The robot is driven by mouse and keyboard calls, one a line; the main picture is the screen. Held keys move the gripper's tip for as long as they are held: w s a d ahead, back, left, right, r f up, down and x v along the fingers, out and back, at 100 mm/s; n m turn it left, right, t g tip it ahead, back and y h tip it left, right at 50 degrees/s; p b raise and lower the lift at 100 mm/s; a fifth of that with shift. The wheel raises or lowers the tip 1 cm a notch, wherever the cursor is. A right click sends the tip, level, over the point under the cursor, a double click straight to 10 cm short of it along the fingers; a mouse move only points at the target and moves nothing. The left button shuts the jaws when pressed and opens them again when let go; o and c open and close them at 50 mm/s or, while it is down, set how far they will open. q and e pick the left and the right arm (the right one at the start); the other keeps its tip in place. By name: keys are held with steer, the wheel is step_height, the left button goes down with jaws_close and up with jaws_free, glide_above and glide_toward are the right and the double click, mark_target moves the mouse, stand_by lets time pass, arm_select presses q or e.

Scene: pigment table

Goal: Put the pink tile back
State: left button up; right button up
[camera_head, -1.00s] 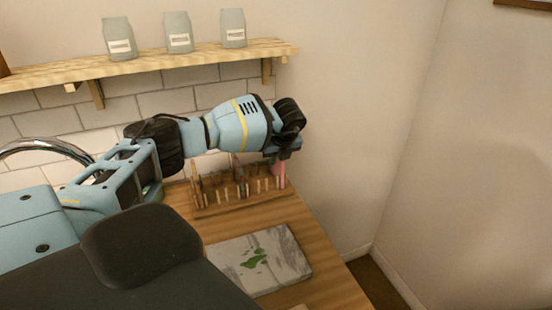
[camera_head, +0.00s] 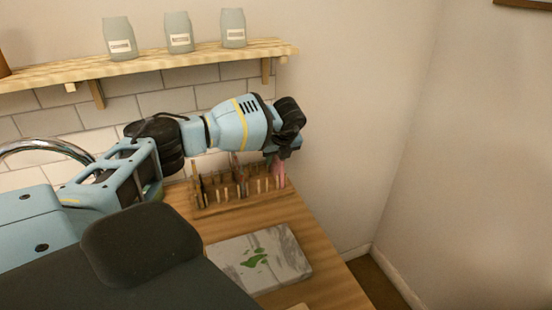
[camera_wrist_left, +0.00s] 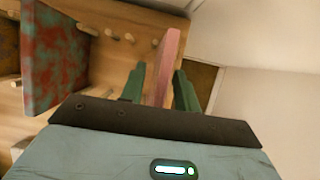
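The pink tile (camera_wrist_left: 167,62) stands on edge among the pegs of the wooden rack (camera_wrist_left: 110,12), at the rack's right end. In the head view the tile (camera_head: 279,168) shows just below my left gripper (camera_head: 282,151). In the left wrist view the two green fingers of my left gripper (camera_wrist_left: 160,88) stand on either side of the tile. A gap shows between the left finger and the tile, so the gripper looks open around it. The tile's lower end is partly hidden. My right gripper is not in view.
A red and green mottled tile (camera_wrist_left: 55,60) stands in the rack to the left. The rack (camera_head: 215,205) is at the back of the wooden table. A marble slab (camera_head: 290,262) with green smears lies in front. A shelf (camera_head: 200,54) with jars hangs above my left arm.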

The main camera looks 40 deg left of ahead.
arm_select(q)
steer(key=v, duration=1.1)
steer(key=shift+s+d+r+p, duration=0.1)
steer(key=shift+d+r+p, duration=0.05)
steer(key=shift+r+p, duration=0.2)
